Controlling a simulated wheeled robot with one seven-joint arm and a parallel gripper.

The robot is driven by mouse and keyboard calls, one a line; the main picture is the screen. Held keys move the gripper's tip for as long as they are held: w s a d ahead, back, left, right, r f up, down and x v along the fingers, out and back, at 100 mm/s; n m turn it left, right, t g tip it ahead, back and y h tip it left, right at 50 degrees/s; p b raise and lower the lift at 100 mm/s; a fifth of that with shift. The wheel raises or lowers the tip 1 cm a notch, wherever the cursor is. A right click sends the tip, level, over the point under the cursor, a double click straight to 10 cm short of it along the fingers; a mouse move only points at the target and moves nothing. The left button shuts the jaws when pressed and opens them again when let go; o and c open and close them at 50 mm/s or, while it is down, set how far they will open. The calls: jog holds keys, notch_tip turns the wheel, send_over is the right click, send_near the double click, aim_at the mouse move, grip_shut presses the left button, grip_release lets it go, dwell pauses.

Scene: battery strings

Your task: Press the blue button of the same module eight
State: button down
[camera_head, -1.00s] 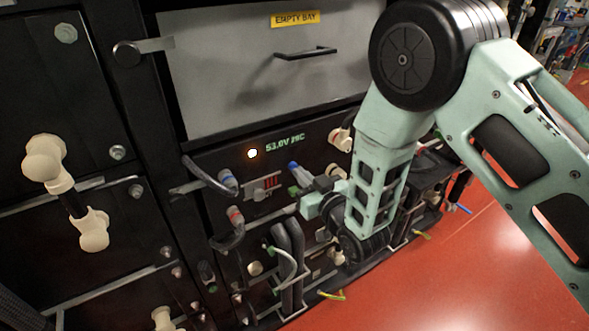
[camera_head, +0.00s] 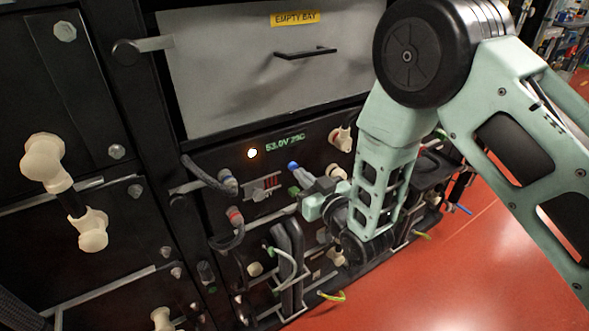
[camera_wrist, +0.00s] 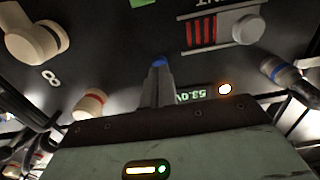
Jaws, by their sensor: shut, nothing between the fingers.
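My gripper (camera_head: 301,173) reaches toward the panel of the module with the lit display (camera_head: 285,143) under the empty bay. Its fingers are shut and empty. A blue spot, which looks like the blue button (camera_wrist: 159,61), shows right at the fingertips (camera_wrist: 157,72) in the wrist view. The fingers hide most of it, and I cannot tell whether they touch it or press it.
A lit round lamp (camera_head: 252,153) sits left of the display. A switch block with red bars (camera_wrist: 201,31), a blue-ringed connector (camera_wrist: 279,70) and a red-banded connector (camera_wrist: 90,103) surround the fingers. Cables hang below. The red floor (camera_head: 400,290) is open at right.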

jog(key=v, duration=0.6)
jog(key=shift+b, duration=0.45)
jog(key=shift+d, duration=0.1)
jog(key=s+d+r+g+h+p, duration=0.4)
jog(key=s+r+g, duration=0.3)
jog(key=s, duration=0.6)
jog(key=s+d+r+g+h+p, duration=0.5)
jog(key=s+r+g, duration=0.3)
jog(key=s+r, duration=0.4)
jog(key=shift+s+d+n, duration=0.4)
jog(key=shift+s+d, duration=0.3)
jog(key=shift+d, duration=0.2)
dwell(2.3)
